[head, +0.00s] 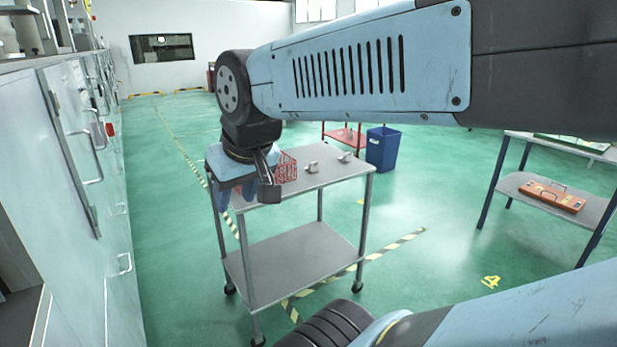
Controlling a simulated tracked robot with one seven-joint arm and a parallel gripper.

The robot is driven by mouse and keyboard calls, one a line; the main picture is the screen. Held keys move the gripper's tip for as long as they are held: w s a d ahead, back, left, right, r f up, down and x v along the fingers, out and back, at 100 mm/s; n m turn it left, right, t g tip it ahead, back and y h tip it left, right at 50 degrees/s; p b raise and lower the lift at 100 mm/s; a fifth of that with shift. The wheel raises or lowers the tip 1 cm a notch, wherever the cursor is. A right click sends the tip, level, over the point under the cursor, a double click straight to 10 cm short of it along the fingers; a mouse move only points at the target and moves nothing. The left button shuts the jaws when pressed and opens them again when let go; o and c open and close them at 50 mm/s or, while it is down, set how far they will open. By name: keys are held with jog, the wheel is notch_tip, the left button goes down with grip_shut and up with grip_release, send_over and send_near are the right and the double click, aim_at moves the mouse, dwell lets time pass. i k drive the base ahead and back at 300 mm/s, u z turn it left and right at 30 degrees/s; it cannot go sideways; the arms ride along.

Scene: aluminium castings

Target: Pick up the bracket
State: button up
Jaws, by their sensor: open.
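Two small grey metal castings lie on the top shelf of a grey wheeled cart (328,178). The nearer casting (311,167) is right of the red wire basket, and the farther casting (345,157) is toward the cart's back right corner. Both are too small to tell which is the bracket. My gripper (268,188) hangs at the near left part of the cart top, left of and nearer than both castings. It is open and apart from them. Its fingers are partly hidden by my wrist, and I cannot tell its height above the shelf.
A red wire basket (287,167) stands on the cart just behind my gripper. A blue bin (383,149) stands behind the cart. A table with an orange case (552,196) is at right; cabinets (75,190) line the left.

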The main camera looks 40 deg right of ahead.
aim_at(310, 168)
jog(key=k, duration=1.25)
jog(key=z, duration=0.9)
jog(key=i, duration=1.7)
jog(key=u, duration=0.05)
